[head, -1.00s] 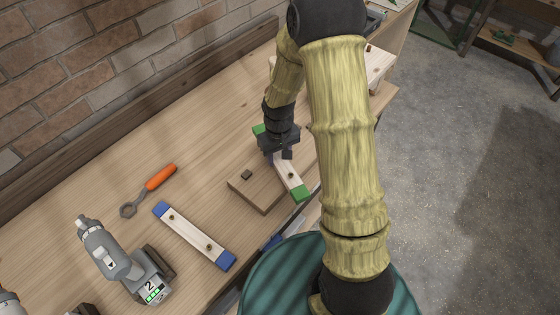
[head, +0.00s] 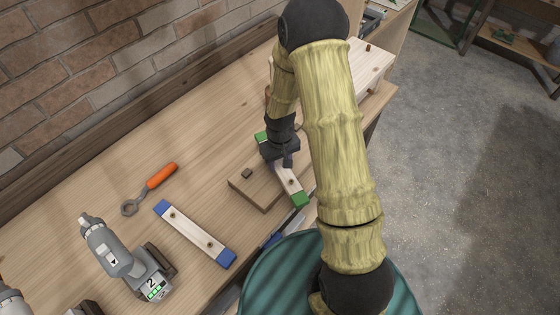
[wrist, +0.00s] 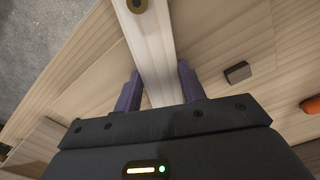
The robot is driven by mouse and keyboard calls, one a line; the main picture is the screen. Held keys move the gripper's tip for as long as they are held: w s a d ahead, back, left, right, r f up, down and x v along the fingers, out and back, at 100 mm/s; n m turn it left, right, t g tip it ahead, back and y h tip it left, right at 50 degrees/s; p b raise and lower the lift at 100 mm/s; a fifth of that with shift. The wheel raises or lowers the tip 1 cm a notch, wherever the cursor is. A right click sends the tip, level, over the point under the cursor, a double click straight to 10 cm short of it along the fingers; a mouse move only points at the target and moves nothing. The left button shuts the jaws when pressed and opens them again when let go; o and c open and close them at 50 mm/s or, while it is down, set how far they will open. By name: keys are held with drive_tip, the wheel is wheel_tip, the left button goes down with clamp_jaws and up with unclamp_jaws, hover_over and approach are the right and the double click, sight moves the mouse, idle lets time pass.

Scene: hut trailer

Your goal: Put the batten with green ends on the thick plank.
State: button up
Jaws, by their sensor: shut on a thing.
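The batten with green ends (head: 289,181) is pale wood with a dark hole showing near its front end. My gripper (head: 281,160) is shut on its middle. The wrist view shows the fingers (wrist: 158,92) on either side of the batten (wrist: 150,45). In the head view the batten crosses the right part of a brown block (head: 255,190) with a dark peg; whether it touches the block I cannot tell. A thick pale plank (head: 375,68) with a dark peg is at the bench's far right, partly behind my arm.
A batten with blue ends (head: 195,234) lies to the left of the brown block. An orange-handled wrench (head: 150,188) and a grey drill (head: 110,250) lie farther left. A brick wall (head: 90,60) bounds the back. The bench between wall and block is clear.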

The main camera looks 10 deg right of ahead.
sight(280, 165)
drive_tip(key=o, duration=1.1)
drive_tip(key=shift+f, duration=0.1)
drive_tip(key=shift+c, duration=0.2)
wheel_tip(280, 165, up, 12)
drive_tip(key=b, duration=0.2)
drive_tip(key=shift+r, duration=0.2)
drive_tip(key=s+d+r+m+t, duration=0.1)
drive_tip(key=s+r, duration=0.1)
drive_tip(key=s, duration=0.4)
drive_tip(key=s+d+r+m+t, duration=0.1)
drive_tip(key=s+r, duration=0.2)
drive_tip(key=s, duration=0.3)
drive_tip(key=shift+s+d+r+m+t, duration=0.25)
drive_tip(key=shift+d+m+t, duration=0.05)
